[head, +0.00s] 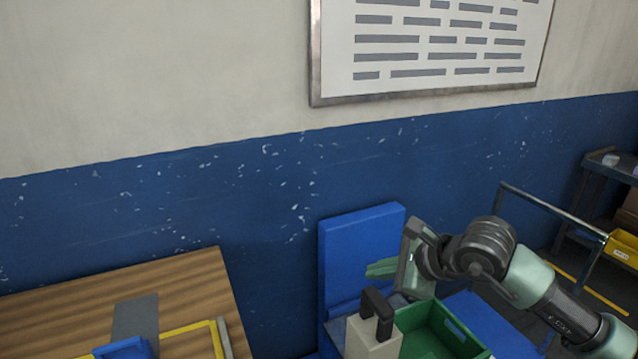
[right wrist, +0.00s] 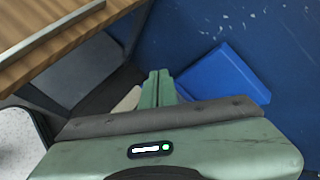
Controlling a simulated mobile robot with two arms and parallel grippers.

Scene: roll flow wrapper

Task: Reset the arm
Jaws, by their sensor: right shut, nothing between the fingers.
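My right gripper (head: 381,269) shows in the head view at the lower right, its arm coming in from the right edge. Its green fingers point left, in front of the upright blue panel (head: 352,252) and above the green crate (head: 437,331) and the beige block with a dark handle (head: 372,337). In the right wrist view the gripper's fingers (right wrist: 157,88) lie together, with nothing between them. The blue panel also shows there, to the right of the fingers (right wrist: 228,78). My left gripper is not in view.
A wooden table (head: 190,280) stands at the lower left, with a blue tray (head: 124,349) and a grey plate (head: 135,318) on it. A metal rail (head: 552,210) and a shelf with a yellow bin (head: 622,250) stand at the right. The blue-and-white wall closes off the back.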

